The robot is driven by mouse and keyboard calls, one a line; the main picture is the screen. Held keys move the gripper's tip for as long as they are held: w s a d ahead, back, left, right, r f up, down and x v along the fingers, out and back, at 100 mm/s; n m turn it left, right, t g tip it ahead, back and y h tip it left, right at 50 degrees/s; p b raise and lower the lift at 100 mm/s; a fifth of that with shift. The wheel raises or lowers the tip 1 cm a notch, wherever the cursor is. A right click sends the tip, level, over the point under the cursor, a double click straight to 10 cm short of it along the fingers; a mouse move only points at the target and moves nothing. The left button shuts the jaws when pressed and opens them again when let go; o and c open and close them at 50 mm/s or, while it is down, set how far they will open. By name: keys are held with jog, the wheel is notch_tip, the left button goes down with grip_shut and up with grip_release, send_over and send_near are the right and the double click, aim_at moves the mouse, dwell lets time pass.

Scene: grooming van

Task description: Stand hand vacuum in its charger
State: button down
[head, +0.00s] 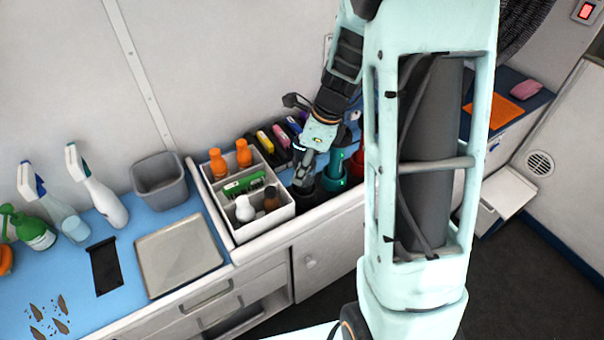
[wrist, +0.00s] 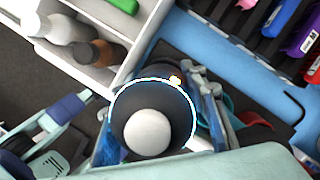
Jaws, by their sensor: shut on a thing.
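In the head view, the gripper mostly hides the vacuum. A dark round holder (head: 304,192), perhaps the charger, is directly below the gripper. I cannot tell whether the vacuum is seated in it. A teal holder (head: 333,181) and a red one (head: 356,166) stand to the right.
The white caddy (head: 247,224) with several bottles and a green brush is close on the left. A dark rack (head: 281,146) of coloured items is behind. A grey bin (head: 160,180), metal tray (head: 178,258) and spray bottles (head: 97,189) stand further left. My arm hides part of the right.

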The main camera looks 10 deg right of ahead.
jog(key=shift+f, duration=0.5)
jog(key=shift+f, duration=0.2)
jog(key=c, duration=1.2)
grip_release()
jog(key=shift+r, duration=0.5)
jog(key=p+v, duration=0.1)
jog(key=v, duration=1)
jog(key=shift+s+d+r, duration=0.15)
